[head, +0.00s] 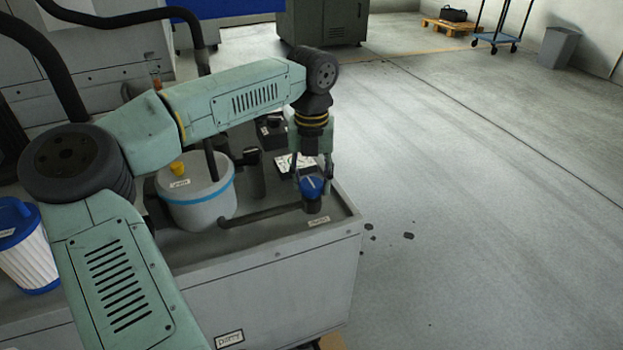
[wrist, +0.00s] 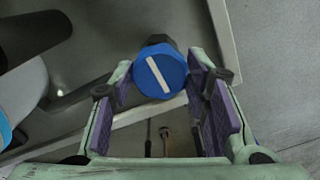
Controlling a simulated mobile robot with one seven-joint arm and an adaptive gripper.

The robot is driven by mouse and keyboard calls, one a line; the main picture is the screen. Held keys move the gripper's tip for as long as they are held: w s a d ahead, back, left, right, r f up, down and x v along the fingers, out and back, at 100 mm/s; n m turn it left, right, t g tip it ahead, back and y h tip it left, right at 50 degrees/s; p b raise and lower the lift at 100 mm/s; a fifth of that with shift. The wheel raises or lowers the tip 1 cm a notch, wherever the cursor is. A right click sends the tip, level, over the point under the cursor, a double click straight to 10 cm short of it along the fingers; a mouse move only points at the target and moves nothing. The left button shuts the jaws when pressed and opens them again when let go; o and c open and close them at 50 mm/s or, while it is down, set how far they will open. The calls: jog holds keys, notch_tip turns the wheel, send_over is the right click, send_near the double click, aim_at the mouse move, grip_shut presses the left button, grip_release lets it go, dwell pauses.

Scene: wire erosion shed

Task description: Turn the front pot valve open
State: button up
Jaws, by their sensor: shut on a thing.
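The blue valve knob (head: 312,187) with a white stripe sits on a dark body near the front right corner of the grey cabinet top. In the wrist view the knob (wrist: 150,82) is face on, its stripe slanting from upper left to lower right. My gripper (head: 313,178) points down over it, and in the wrist view my gripper (wrist: 160,73) has one purple-padded finger on each side of it, shut on it. A dark pipe (head: 262,215) runs from the valve towards the grey pot (head: 197,205) with a blue band.
A dark upright cylinder (head: 252,175) and a black knob on a dark box (head: 271,130) stand behind the valve. A white ribbed filter with a blue cap (head: 28,248) is at the far left. The cabinet's raised rim (head: 290,244) borders the valve; open floor lies right.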

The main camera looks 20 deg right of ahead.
aim_at(312, 183)
dwell(0.3)
jog(key=o, duration=1.2)
jog(key=shift+c, duration=0.2)
notch_tip(312, 183, up, 12)
